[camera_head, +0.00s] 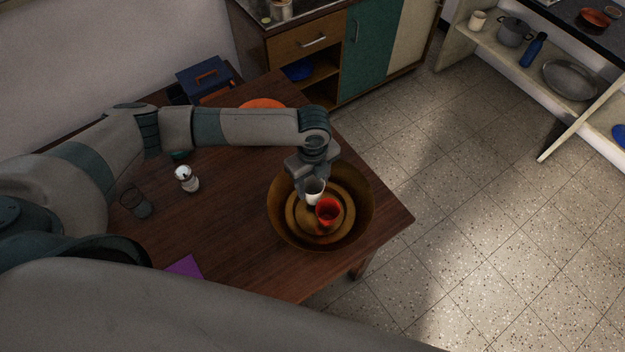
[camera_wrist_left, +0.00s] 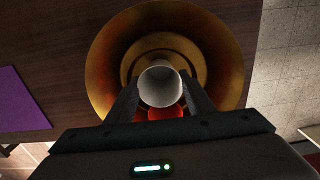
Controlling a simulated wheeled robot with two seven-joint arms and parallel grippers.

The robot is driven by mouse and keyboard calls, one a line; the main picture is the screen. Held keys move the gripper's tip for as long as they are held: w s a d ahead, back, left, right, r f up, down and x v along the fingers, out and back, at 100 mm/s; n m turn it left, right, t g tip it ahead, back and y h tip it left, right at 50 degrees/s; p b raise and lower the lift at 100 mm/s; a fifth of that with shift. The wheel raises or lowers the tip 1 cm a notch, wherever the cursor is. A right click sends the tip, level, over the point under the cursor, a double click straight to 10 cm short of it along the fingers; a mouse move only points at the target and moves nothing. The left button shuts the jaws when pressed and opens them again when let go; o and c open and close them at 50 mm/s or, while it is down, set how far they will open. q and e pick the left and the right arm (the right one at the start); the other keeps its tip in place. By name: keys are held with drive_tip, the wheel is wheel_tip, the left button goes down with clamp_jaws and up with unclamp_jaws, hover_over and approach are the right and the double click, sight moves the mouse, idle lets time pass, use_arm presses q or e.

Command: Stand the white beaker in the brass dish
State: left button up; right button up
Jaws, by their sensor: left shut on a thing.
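The white beaker (camera_head: 314,193) is upright in my left gripper (camera_head: 312,182). In the left wrist view the fingers (camera_wrist_left: 160,96) lie on either side of the beaker (camera_wrist_left: 160,84), shut on it. Beneath is the brass dish (camera_head: 361,194), wide and golden-brown with concentric round steps inside; it also shows in the left wrist view (camera_wrist_left: 228,58). The beaker is over the inner part of the dish; I cannot tell whether its base touches. A red tumbler (camera_head: 328,212) stands in the dish, close beside the beaker. My right gripper is not in view.
The dish stands near the right corner of the wooden table (camera_head: 235,240). A white-and-dark small item (camera_head: 186,179), a clear glass (camera_head: 136,203), a purple sheet (camera_head: 186,267) and an orange plate (camera_head: 262,103) are on the table. The table's front middle is clear.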

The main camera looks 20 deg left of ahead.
use_arm(q)
drive_tip(key=shift+f, duration=0.9)
drive_tip(key=shift+f+b, duration=0.4)
drive_tip(key=shift+f, duration=0.1)
drive_tip(key=o, duration=1.1)
drive_tip(key=shift+o, duration=0.2)
wheel_tip(320, 180, up, 17)
drive_tip(key=b, duration=0.4)
drive_tip(key=shift+r, duration=0.2)
